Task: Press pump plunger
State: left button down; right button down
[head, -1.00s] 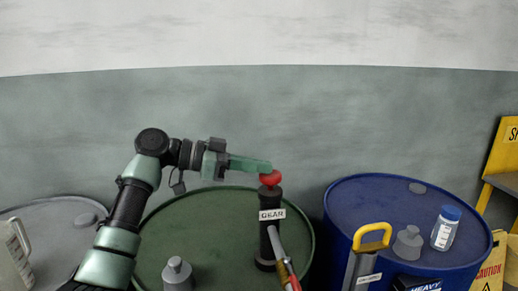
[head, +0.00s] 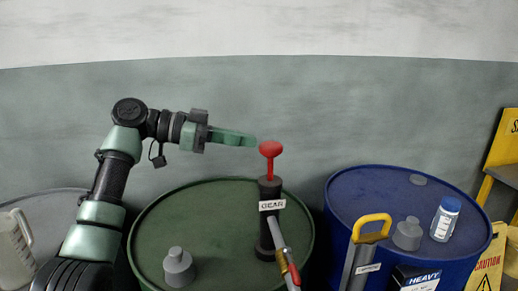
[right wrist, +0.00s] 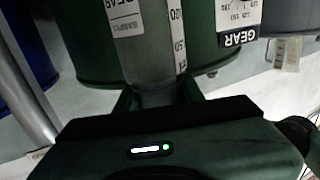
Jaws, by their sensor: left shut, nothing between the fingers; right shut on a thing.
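The pump's red plunger (head: 271,149) stands raised, its red stem showing above the black pump body (head: 267,220) labelled GEAR on the green drum (head: 215,203). My left gripper (head: 250,139) is shut and empty. Its tips are just left of the plunger head, about level with its top, and seem apart from it. In the right wrist view, my right gripper (right wrist: 158,92) is shut on a grey graduated container (right wrist: 150,45) labelled GEAR SAMPLE. The right gripper is not visible in the head view.
A hose with a red-handled nozzle (head: 292,271) hangs from the pump. The blue drum (head: 345,190) at right carries a blue-capped bottle (head: 446,220) and a grey cap (head: 408,233). A yellow-handled tool (head: 372,222) stands before it.

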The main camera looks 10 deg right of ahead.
jog(key=shift+a, duration=0.2)
pick_arm(q)
jog(key=v, duration=0.6)
jog(key=shift+a, duration=0.25)
pick_arm(e)
jog(key=shift+d, duration=0.1)
pick_arm(q)
jog(key=shift+r, duration=0.2)
pick_arm(e)
jog(key=shift+s, duration=0.1)
dwell(2.2)
